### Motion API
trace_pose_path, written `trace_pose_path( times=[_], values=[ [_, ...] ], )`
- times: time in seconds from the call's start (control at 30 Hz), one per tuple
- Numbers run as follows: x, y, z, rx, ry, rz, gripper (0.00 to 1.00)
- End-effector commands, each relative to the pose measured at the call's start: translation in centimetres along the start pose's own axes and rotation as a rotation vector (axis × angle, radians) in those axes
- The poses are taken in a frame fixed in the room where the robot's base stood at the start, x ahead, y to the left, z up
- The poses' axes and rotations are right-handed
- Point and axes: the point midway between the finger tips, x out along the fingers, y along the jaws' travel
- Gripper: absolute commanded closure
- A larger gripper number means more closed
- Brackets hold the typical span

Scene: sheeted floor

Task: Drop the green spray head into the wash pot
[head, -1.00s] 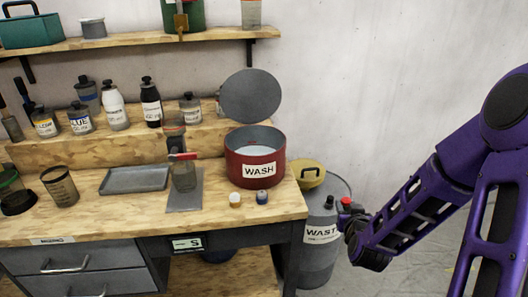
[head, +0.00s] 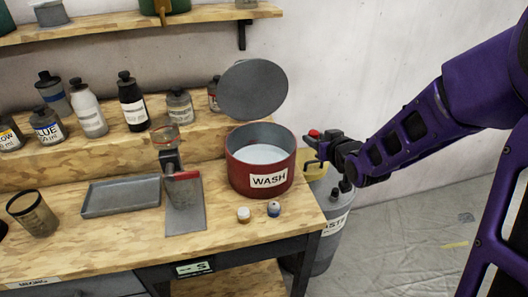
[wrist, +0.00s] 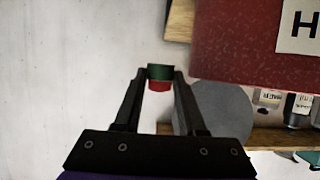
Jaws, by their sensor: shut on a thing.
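The wash pot (head: 255,176) is red with a WASH label and stands on the bench's right end. It is open, with pale grey contents inside, and its round grey lid (head: 253,90) is raised behind it. The pot's red wall (wrist: 235,40) fills the upper right of the wrist view. My gripper (head: 318,146) is just right of the pot, near rim height, and apart from it. In the wrist view its fingers are shut on the green spray head (wrist: 160,71), which has a red part below the green. In the head view only red shows at the fingertips.
A grey waste drum (head: 331,222) with a yellow funnel stands right of the bench. Two small jars sit before the pot. Bottles line the riser behind.

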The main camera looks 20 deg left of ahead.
Motion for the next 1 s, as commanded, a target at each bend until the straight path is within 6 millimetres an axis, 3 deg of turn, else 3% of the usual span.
trace_pose_path(
  times=[0.03, 0.2, 0.43, 0.6, 1.0],
  values=[
    [-0.2, -2.1, -2.4, -0.029, 0.007, -0.049, 1.0],
    [-1.0, -7.4, -7.4, -0.079, 0.007, -0.172, 1.0],
    [-2.3, -11.2, -11.1, -0.104, 0.002, -0.246, 1.0],
    [-2.3, -11.9, -11.2, -0.104, -0.001, -0.258, 1.0],
    [-0.6, -11.8, -6.9, -0.103, -0.001, -0.257, 1.0]
  ],
)
